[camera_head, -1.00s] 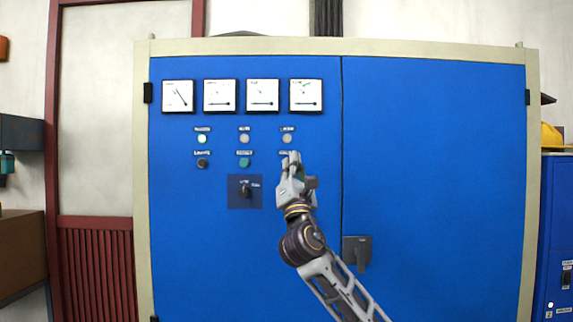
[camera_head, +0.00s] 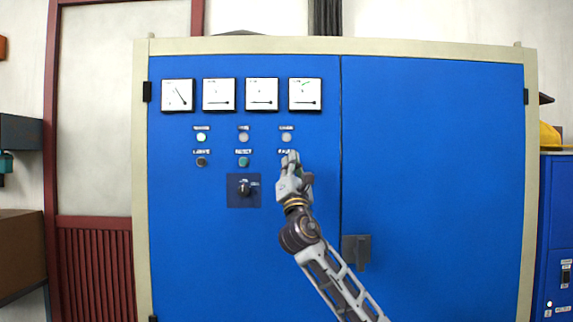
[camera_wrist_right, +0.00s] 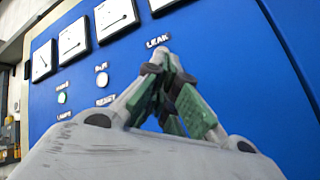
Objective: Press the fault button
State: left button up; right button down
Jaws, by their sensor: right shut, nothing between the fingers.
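The blue cabinet (camera_head: 430,150) carries a small panel of lamps and buttons. The label of the fault button (camera_head: 286,151) shows in part in the head view; the button below it is hidden behind my right gripper (camera_head: 290,157). The gripper's fingers are shut and empty, pointing up in front of that spot. I cannot tell whether the fingertips touch the panel. In the wrist view the shut fingertips (camera_wrist_right: 163,55) lie just below the LEAK label (camera_wrist_right: 157,41) and cover what is under it. My left gripper is out of view.
Beside the fault position are the green reset button (camera_head: 243,162) and the dark lamps button (camera_head: 201,162). A row of indicator lamps (camera_head: 244,138) sits above, under several gauges (camera_head: 262,93). A rotary switch (camera_head: 244,189) is lower left; a door handle (camera_head: 357,250) is lower right.

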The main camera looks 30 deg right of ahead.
jog(key=shift+w+d, duration=0.5)
jog(key=shift+w, duration=0.3)
jog(key=shift+w+d, duration=0.45)
jog(key=shift+w, duration=0.35)
jog(key=shift+w+d, duration=0.45)
jog(key=shift+w, duration=0.25)
dwell(1.8)
jog(key=shift+s+a, duration=0.2)
jog(key=shift+s, duration=0.1)
jog(key=shift+s+a, duration=0.25)
jog(key=shift+s, duration=0.15)
dwell(0.6)
jog(key=shift+s+a+p, duration=0.1)
jog(key=shift+s+a, duration=0.35)
jog(key=shift+s, duration=0.25)
jog(key=shift+s+a+p, duration=0.1)
jog(key=shift+s+a, duration=0.3)
jog(key=shift+s, duration=0.35)
jog(key=shift+s+a+p, duration=0.1)
jog(key=shift+s+a, duration=0.35)
jog(key=shift+s, duration=0.25)
